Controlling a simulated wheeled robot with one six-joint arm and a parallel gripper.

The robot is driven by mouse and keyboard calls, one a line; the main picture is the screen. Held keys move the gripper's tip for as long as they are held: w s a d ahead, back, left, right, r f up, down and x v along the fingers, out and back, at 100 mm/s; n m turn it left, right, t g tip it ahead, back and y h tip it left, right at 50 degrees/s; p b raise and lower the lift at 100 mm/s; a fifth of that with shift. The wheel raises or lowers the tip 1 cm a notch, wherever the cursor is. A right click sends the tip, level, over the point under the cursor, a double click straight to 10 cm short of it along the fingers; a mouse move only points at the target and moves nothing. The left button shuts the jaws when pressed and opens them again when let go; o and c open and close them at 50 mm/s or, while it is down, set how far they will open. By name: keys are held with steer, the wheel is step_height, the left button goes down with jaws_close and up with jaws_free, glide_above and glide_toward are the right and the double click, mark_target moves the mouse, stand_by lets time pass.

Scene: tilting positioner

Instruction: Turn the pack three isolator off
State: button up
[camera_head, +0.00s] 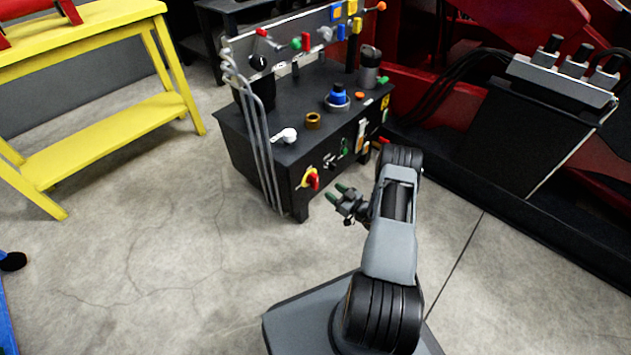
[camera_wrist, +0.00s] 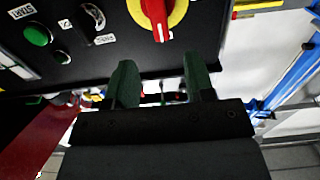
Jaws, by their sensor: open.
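A rotary isolator with a red handle on a yellow disc (camera_head: 310,179) sits low on the front panel of the black cabinet (camera_head: 245,155), near its left corner. In the wrist view the isolator (camera_wrist: 160,16) is at the top edge, partly cut off, with its red handle pointing down the picture. No label naming pack three is readable. My gripper (camera_head: 337,193) has green fingertips and is just in front of the panel, right of and slightly below the isolator in the head view. In the wrist view my gripper (camera_wrist: 159,66) is open and empty, its fingers apart from the handle.
A green button (camera_wrist: 37,34) and a small selector switch (camera_wrist: 92,17) are beside the isolator on the panel. Bent grey pipes (camera_head: 262,140) run down the cabinet's left side. A yellow bench (camera_head: 105,130) stands at left. The floor between is clear.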

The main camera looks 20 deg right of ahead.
mark_target(317, 180)
steer(key=b+x, duration=0.2)
steer(key=x, duration=0.8)
steer(key=shift+w+b, duration=0.1)
steer(key=shift+b, duration=0.3)
steer(key=shift+c, duration=0.3)
